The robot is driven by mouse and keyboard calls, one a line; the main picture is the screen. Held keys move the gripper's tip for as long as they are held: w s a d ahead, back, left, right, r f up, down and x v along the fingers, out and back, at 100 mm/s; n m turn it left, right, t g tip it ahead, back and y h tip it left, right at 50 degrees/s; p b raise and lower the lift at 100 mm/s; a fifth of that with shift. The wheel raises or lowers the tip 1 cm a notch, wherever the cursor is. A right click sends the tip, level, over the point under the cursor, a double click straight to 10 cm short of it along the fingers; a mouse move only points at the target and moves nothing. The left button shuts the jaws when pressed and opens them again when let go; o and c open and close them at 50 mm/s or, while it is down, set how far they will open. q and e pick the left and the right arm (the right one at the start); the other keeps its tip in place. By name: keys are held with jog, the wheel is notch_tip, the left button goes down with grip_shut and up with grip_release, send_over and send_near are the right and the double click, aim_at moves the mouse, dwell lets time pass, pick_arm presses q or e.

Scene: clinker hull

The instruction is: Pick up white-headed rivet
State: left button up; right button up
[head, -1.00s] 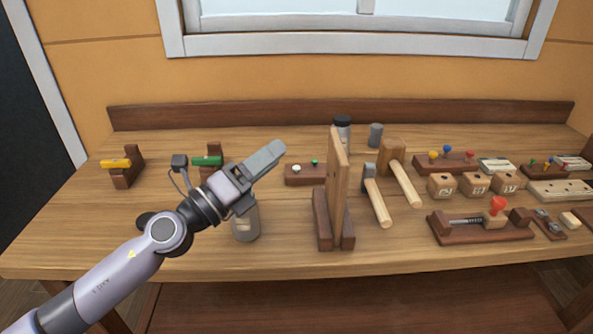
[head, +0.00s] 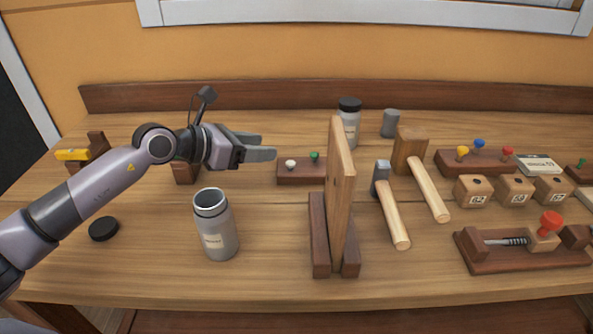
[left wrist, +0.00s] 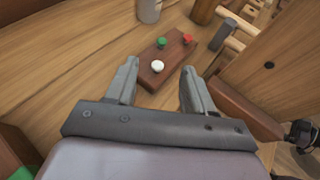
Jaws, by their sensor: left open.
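The white-headed rivet (head: 291,165) stands in a small dark wooden block (head: 298,178), left of the upright board. A green-headed rivet (head: 315,157) stands beside it in the same block. In the left wrist view the white head (left wrist: 157,66) is at the near end of the block, with green and red heads farther along. My left gripper (head: 268,147) is open and empty, a short way left of the white rivet. In the left wrist view its two fingers (left wrist: 157,82) are spread, with the white head between and just beyond their tips. My right gripper is not in view.
An upright wooden board (head: 341,200) in a dark stand rises right of the rivet block. An open grey jar (head: 216,230) stands in front, its black lid (head: 103,228) to the left. Hammers (head: 395,215) lie right of the board. A capped jar (head: 349,123) stands behind.

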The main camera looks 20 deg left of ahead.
aim_at(282, 173)
pick_arm(q)
jog(key=f+b, duration=0.2)
jog(key=shift+s+f, duration=0.4)
jog(key=shift+f, duration=0.25)
jog(key=shift+w+d, duration=0.25)
jog(key=shift+w, duration=0.1)
jog(key=shift+x, duration=1.15)
jog(key=shift+f+x, duration=0.2)
jog(key=shift+x, duration=0.85)
jog(key=shift+f+x, duration=0.25)
jog(key=shift+x, duration=0.75)
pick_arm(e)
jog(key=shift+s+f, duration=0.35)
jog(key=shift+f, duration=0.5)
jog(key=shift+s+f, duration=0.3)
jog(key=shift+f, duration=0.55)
pick_arm(q)
jog(key=shift+s+a, duration=0.1)
jog(key=shift+a, duration=0.1)
grip_shut()
